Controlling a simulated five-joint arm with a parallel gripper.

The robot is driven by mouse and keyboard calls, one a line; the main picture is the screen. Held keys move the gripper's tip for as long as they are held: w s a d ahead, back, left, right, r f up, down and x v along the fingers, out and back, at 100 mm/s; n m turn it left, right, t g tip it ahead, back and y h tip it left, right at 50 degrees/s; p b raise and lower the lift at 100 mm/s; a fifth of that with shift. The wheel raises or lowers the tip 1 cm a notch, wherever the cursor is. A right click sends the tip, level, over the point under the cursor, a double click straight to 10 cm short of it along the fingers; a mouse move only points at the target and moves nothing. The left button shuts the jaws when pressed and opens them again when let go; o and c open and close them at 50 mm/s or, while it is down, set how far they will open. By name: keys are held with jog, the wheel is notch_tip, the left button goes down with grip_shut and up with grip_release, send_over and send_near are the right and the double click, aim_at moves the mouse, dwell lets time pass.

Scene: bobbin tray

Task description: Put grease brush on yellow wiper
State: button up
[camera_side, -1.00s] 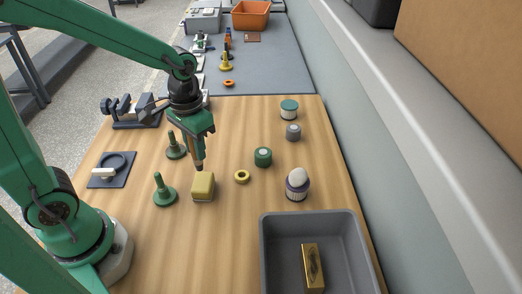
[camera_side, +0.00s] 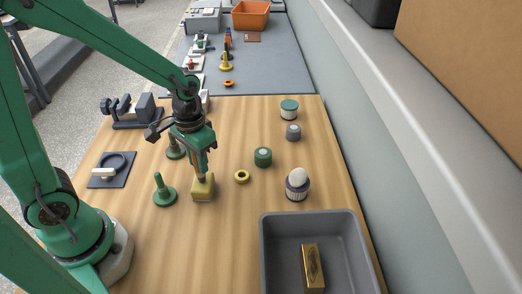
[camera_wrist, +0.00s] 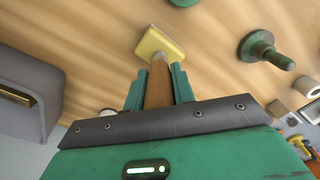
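The yellow wiper (camera_side: 203,190) is a pale yellow block on the wooden table, and it also shows at the top of the wrist view (camera_wrist: 158,43). My gripper (camera_side: 199,158) is above it, pointing down. In the wrist view its two green fingers (camera_wrist: 158,92) are closed on the brown handle of the grease brush (camera_wrist: 159,80). The brush's lower end (camera_side: 202,177) is over the wiper's top, seemingly at or just touching it; I cannot tell if there is contact. The bristles are not clearly visible.
Green pegs (camera_side: 164,192) stand left of the wiper. A yellow ring (camera_side: 242,177), a green jar (camera_side: 263,157) and a white-topped brush (camera_side: 297,184) stand to the right. A grey bin (camera_side: 320,214) holding a gold box is at front right. The table's front middle is clear.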

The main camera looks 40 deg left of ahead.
jog(key=o, duration=0.4)
jog(key=shift+o, duration=0.2)
jog(key=shift+r, duration=0.1)
notch_tip(320, 180, up, 12)
jog(key=shift+r, duration=0.1)
dwell(0.4)
jog(key=shift+s, duration=0.1)
dwell(0.5)
jog(key=s+a+r+t, duration=0.2)
jog(key=s+r+t, duration=0.1)
jog(key=s+t, duration=0.2)
jog(key=shift+s+a+r+t, duration=0.3)
jog(key=shift+s+a, duration=0.1)
jog(key=shift+s, duration=0.65)
